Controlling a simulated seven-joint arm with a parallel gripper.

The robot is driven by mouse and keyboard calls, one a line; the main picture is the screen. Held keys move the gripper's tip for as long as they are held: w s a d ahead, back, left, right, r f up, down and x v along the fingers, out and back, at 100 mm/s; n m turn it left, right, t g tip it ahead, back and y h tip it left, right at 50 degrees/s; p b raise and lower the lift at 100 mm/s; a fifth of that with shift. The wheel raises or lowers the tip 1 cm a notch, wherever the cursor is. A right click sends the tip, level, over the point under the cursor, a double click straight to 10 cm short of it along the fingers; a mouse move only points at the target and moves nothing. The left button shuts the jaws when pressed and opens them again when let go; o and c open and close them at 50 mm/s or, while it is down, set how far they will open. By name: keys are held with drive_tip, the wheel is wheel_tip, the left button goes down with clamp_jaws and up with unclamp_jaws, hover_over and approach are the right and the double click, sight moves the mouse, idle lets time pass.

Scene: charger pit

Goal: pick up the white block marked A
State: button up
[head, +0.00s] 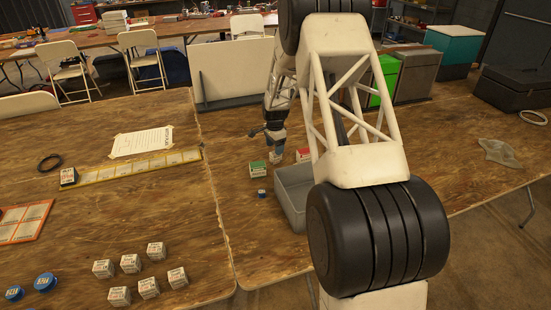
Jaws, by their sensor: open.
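Several small white blocks with dark print (148,288) stand in two loose rows at the front of the left table. Their print is too small to read, so I cannot tell which is marked A. My gripper (276,148) is open and far from them, over the right table. It points down beside a green-and-white block (258,168) and a red-and-white block (303,155). A small pale item shows just under the fingers, too small to make out. Whether the fingers touch it cannot be told.
Blue round items (45,282), an orange-framed tray (22,222), a yellow strip (140,167), paper (142,142) and a black ring (50,162) lie on the left table.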

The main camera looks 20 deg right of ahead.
sight(276, 157)
drive_tip(key=shift+f, duration=0.6)
drive_tip(key=shift+f, duration=0.15)
drive_tip(key=shift+w+d+f, duration=0.1)
drive_tip(key=shift+f, duration=1.15)
drive_tip(key=shift+d+f, duration=0.1)
drive_tip(key=shift+f, duration=1.1)
drive_tip(key=shift+c, duration=0.2)
drive_tip(key=c, duration=1)
